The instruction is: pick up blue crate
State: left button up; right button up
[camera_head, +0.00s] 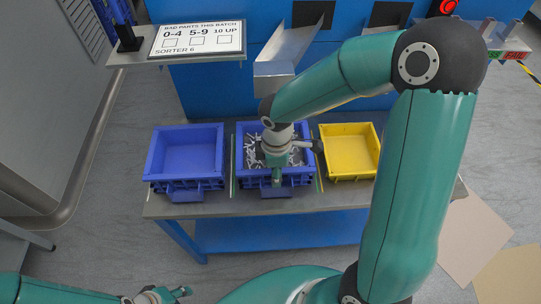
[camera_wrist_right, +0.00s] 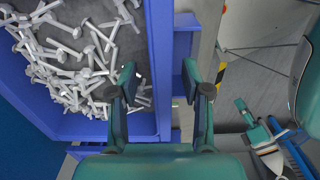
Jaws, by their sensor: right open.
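A blue crate (camera_head: 247,177) stands in the middle of the bench, holding many light grey bolts. It also fills the left of the right wrist view (camera_wrist_right: 160,60), where its bolts (camera_wrist_right: 75,60) show. Another blue crate (camera_head: 187,152), empty, stands to its left. My right gripper (camera_head: 277,178) is over the front of the middle crate. In the wrist view its open fingers (camera_wrist_right: 160,90) appear on either side of the crate's rim; I cannot tell whether they touch it. My left gripper (camera_head: 165,296) is at the bottom left, away from the crates, its jaws too small to judge.
A yellow crate (camera_head: 350,155) stands right of the middle crate on the bench (camera_head: 215,207). A metal chute (camera_head: 272,75) hangs behind the middle crate from the blue machine. A sign (camera_head: 198,39) stands at the back left.

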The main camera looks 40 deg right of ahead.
jog(key=shift+c, duration=0.2)
grip_shut()
dwell(0.3)
jog(key=shift+w+r, duration=0.1)
jog(key=shift+w, duration=0.05)
